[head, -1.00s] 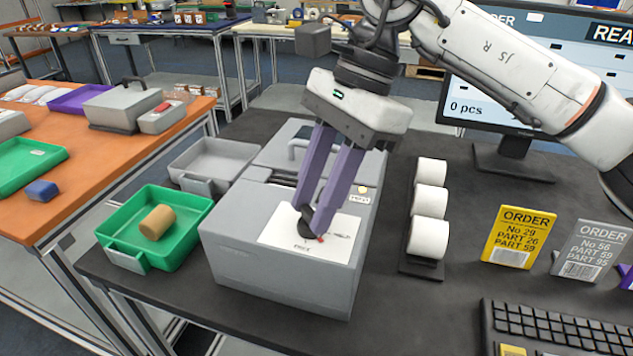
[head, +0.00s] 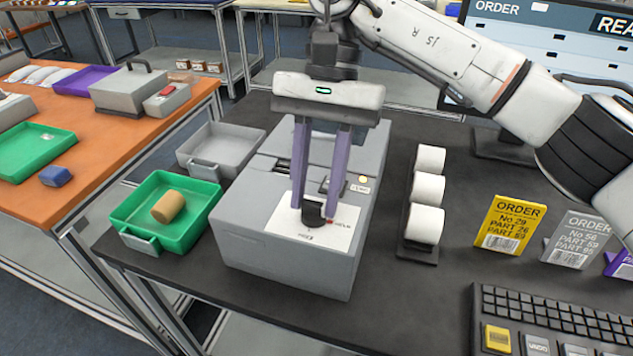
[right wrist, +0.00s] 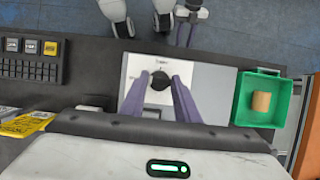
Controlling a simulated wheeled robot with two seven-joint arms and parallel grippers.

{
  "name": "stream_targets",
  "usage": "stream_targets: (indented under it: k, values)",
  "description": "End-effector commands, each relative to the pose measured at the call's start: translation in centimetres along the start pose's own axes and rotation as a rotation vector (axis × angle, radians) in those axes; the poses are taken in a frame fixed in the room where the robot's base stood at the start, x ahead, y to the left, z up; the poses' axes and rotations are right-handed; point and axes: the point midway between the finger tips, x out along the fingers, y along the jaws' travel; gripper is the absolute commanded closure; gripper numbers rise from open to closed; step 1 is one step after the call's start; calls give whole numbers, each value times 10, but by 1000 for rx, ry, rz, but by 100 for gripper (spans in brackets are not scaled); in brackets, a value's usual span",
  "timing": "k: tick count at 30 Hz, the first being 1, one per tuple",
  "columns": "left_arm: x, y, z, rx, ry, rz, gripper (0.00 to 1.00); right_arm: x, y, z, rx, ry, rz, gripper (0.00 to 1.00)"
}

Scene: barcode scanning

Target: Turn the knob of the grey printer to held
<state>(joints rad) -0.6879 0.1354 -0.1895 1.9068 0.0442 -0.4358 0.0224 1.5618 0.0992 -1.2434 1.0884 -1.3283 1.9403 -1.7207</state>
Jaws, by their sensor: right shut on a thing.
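The grey printer (head: 285,258) stands on the dark table in the head view, with a white label plate (head: 337,243) on its top. A black knob (head: 314,213) sits on that plate, with a small red mark beside it. My right gripper (head: 315,205) points down and is shut on the knob, with a purple finger on either side. The right wrist view also shows the knob (right wrist: 159,81) between the fingertips. The knob's exact pointing direction is hard to read. My left gripper is not in the head view.
A green tray (head: 128,214) with a tan cylinder (head: 168,207) and a grey tray (head: 255,139) stand left of the printer. White rolls (head: 427,190) on a black holder stand to its right. Order cards (head: 503,228) and a keyboard (head: 545,322) are farther right.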

Motion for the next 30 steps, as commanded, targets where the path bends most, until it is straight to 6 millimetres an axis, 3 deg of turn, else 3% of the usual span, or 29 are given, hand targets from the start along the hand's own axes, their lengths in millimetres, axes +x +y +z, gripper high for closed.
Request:
stream_targets:
  k: [16,17,20,30]
  values:
    - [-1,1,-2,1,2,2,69,-1,0,0,-26,3,9,94]
    - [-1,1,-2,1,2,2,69,-1,0,0,-26,3,9,70]
    - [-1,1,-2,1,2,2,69,-1,0,0,-25,3,9,53]
    - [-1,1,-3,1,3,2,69,-3,0,0,-23,2,9,53]
